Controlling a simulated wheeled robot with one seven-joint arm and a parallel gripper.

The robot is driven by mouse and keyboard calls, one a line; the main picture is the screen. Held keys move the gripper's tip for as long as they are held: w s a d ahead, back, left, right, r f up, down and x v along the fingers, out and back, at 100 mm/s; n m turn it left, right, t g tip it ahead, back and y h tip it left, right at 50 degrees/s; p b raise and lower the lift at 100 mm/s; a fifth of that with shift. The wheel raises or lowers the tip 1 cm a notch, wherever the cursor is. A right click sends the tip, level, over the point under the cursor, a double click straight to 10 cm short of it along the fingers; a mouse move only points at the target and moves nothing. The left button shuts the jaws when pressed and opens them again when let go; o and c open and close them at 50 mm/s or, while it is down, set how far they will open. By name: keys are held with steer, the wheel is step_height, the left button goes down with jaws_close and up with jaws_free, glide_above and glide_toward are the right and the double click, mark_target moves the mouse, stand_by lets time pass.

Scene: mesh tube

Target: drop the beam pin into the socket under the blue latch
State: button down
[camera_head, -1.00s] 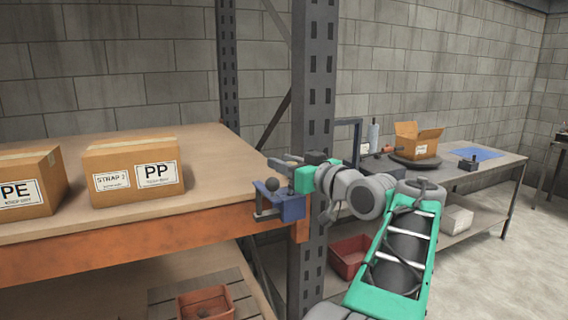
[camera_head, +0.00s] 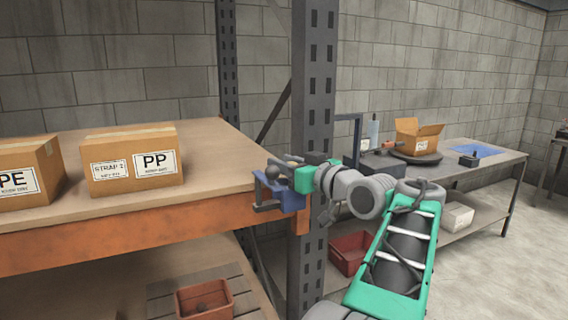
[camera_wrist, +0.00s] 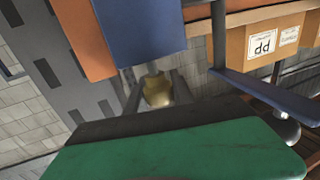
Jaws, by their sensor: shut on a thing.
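The blue latch (camera_head: 292,199) is mounted at the right end of the orange beam, against the grey upright. It has a dark round knob (camera_head: 272,172). In the wrist view its blue body (camera_wrist: 140,28) fills the top middle, and a blue bar (camera_wrist: 265,95) runs to the right. My gripper (camera_wrist: 155,92) is shut on the beam pin (camera_wrist: 157,91), a brass-coloured piece between the two grey fingers, close to the blue body. In the head view my gripper (camera_head: 287,168) is right at the latch, and the pin cannot be made out. The socket is hidden.
The grey upright (camera_head: 313,100) stands directly behind my gripper. A red bin (camera_head: 350,253) lies low behind the upright. A workbench (camera_head: 455,165) stands at the right.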

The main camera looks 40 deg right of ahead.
steer(key=shift+f+b, duration=0.75)
steer(key=shift+f, duration=0.15)
steer(key=c, duration=1)
jaws_free()
